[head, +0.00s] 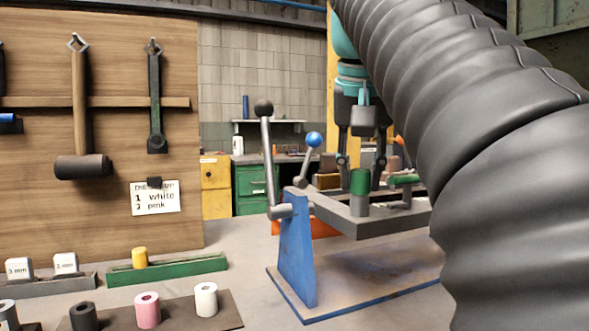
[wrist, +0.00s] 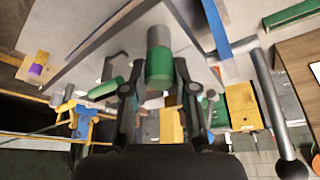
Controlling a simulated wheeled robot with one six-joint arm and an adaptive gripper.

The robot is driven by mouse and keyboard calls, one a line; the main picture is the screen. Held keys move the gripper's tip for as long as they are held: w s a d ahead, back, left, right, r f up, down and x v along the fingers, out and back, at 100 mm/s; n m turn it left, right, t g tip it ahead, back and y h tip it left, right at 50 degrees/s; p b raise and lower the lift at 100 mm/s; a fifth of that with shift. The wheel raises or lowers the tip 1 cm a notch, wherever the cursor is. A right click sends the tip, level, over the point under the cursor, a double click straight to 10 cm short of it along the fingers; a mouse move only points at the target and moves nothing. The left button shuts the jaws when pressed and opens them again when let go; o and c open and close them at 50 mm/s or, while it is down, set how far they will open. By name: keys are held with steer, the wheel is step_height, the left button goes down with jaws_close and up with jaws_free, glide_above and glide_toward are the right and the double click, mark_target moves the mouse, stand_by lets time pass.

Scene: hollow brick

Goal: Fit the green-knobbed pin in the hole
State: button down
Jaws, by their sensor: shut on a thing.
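The pin has a green knob (head: 360,183) on top and a grey cylindrical shank (head: 359,208) below, and stands about upright. My gripper (head: 361,175) is shut on it, with a dark finger on either side of the knob. The green knob (wrist: 159,66) also shows between the fingers in the wrist view. The shank overlaps the grey frame (head: 375,225) of the blue-sided fixture (head: 298,250). I cannot tell whether the shank touches the frame or is above it. I cannot make out the hole.
A lever with a black ball (head: 264,107) and one with a blue ball (head: 313,139) rise left of the frame. A green-handled part (head: 404,179) is close on the right. Coloured cylinders, such as a pink one (head: 147,309), stand at front left. My arm hides the right side.

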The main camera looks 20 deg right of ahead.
steer(key=c, duration=0.8)
jaws_free()
steer(key=shift+r, duration=0.1)
